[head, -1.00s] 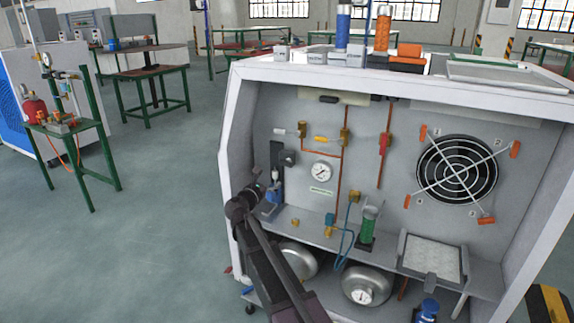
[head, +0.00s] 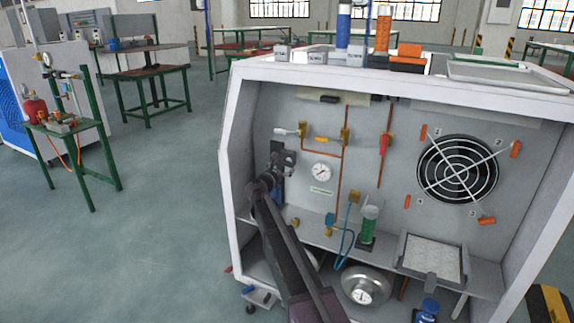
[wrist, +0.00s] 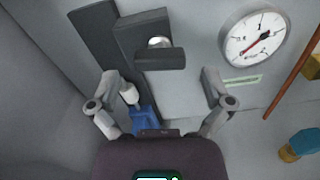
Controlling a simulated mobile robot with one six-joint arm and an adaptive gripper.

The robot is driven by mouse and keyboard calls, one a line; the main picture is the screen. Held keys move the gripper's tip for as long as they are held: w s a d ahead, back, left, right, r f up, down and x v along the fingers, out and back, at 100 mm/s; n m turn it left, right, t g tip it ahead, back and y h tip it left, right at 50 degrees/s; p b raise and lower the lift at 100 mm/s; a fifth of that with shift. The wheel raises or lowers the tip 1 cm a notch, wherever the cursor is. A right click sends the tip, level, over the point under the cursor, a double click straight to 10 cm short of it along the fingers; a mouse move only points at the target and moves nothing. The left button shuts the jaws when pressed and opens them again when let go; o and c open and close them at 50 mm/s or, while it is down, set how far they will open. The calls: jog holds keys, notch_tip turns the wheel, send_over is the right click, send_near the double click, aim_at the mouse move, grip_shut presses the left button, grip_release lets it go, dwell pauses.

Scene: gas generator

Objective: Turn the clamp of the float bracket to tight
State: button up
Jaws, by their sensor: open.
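The dark float bracket (wrist: 101,31) is fixed upright on the grey panel. Its clamp (wrist: 160,59) shows a dark bar lying level across the picture, with a round silver knob behind it. In the head view the bracket (head: 288,157) shows just above my gripper (head: 271,173). In the wrist view my gripper (wrist: 161,78) is open and empty, its fingers to the left and right of and below the clamp, apart from it. A blue part with a white top (wrist: 142,118) is between the fingers, below the clamp, partly hidden by my gripper.
A gauge (wrist: 255,38) is on the panel right of the bracket, also in the head view (head: 321,172). Copper pipes (head: 341,180) and a green cylinder (head: 369,222) are further right. The cabinet's left wall (head: 237,140) is close on the left.

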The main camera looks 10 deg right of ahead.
jog(key=shift+x, duration=1.5)
jog(key=c, duration=1.1)
